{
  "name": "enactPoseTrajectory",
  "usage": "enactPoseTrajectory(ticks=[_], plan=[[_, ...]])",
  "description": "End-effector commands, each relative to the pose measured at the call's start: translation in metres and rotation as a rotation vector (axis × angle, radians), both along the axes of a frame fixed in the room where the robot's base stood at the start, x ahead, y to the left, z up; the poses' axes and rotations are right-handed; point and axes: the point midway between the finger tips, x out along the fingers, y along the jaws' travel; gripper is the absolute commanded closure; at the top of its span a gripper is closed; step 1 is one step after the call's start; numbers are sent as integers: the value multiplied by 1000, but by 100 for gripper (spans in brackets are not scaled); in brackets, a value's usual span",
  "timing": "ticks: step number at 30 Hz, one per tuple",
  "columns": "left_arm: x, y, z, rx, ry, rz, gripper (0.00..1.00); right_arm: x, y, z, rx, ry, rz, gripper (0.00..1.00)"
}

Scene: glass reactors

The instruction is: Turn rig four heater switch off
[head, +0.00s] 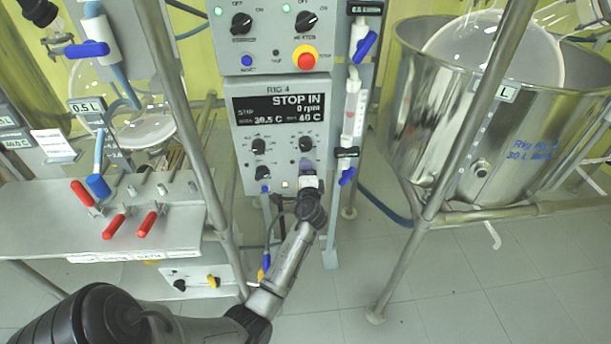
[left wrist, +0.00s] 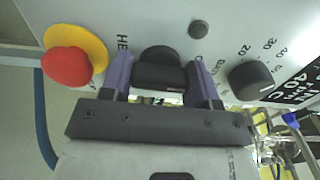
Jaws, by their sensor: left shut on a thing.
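The rig 4 control box (head: 237,128) is in the middle of the head view, with a lit display (head: 283,107) reading "STOP IN", 0 rpm, 30.5 C and 40 C. My left gripper (head: 308,176) is at its lower right. In the left wrist view, my left gripper's purple fingers (left wrist: 161,80) are shut around a black switch knob (left wrist: 158,58), one finger on each side. A partly covered label starting "HE" is beside it. In the head view the gripper hides this knob. My right gripper is not in view.
In the left wrist view, a red button (left wrist: 67,65) on a yellow ring and a scaled dial (left wrist: 251,80) flank the gripper. Another control box (head: 275,45) sits above. A steel vessel (head: 470,125) stands right; a red-handled valve bench (head: 60,225) stands left.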

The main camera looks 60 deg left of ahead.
Motion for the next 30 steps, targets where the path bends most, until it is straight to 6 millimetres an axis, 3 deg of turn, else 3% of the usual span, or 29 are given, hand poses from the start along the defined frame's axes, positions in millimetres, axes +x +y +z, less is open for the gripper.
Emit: enactPoseTrajectory(ticks=[18,19,27,30], plan=[[0,0,0,-18,-37,0,68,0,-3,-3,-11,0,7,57],[0,0,0,-18,-37,0,44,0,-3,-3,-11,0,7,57],[0,0,0,-17,-35,0,19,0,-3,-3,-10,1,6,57],[0,0,0,-17,-35,0,19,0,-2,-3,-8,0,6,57]])
